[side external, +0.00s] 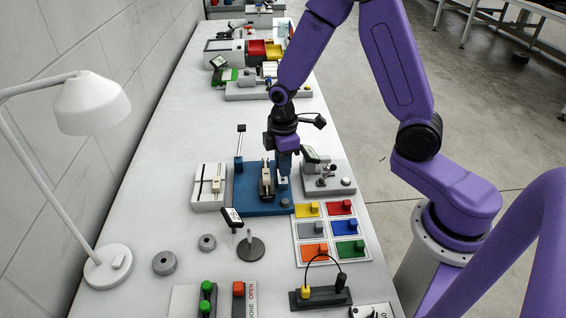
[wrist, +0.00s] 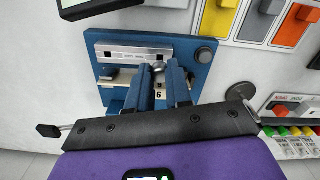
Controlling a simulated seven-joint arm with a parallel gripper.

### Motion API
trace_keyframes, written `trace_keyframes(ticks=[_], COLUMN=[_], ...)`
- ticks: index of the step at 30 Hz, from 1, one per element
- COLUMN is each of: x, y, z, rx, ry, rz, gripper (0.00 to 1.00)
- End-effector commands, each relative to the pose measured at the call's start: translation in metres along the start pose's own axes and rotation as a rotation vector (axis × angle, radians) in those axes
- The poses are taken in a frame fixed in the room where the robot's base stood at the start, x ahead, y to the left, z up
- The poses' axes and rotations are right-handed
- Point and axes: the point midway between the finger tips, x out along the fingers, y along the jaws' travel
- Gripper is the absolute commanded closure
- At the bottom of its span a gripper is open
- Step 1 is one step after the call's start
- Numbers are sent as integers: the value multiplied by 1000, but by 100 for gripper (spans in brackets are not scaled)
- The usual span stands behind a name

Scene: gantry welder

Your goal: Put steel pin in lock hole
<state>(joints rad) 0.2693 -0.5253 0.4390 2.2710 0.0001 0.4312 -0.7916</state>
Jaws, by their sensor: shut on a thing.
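My gripper (side external: 284,178) is over the right part of a blue base fixture (side external: 247,203) in the side view, pointing down. In the wrist view, the two blue fingers of my gripper (wrist: 160,72) are close together around a small silvery piece, apparently the steel pin (wrist: 158,66). The pin's tip is beside a grey metal bar (wrist: 128,52) on the blue base, which also shows here (wrist: 195,88). The bar has small dark square openings. The fingers hide most of the pin, and I cannot tell which opening is the lock hole or whether the pin touches it.
A grey fixture (side external: 341,187) stands close on the right and a white block unit (side external: 203,202) on the left. A board of coloured blocks (side external: 301,227) is in front. A dark round stand (side external: 251,251) is at the front left.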

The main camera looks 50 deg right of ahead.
Motion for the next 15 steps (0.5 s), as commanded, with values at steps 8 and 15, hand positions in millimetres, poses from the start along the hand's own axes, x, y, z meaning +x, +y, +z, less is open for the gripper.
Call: trace_keyframes(ticks=[8, 15], x=[6, 10], y=[0, 0], z=[0, 0], rx=[0, 0], ry=[-1, -1], rz=[-1, -1], gripper=[100, 100])
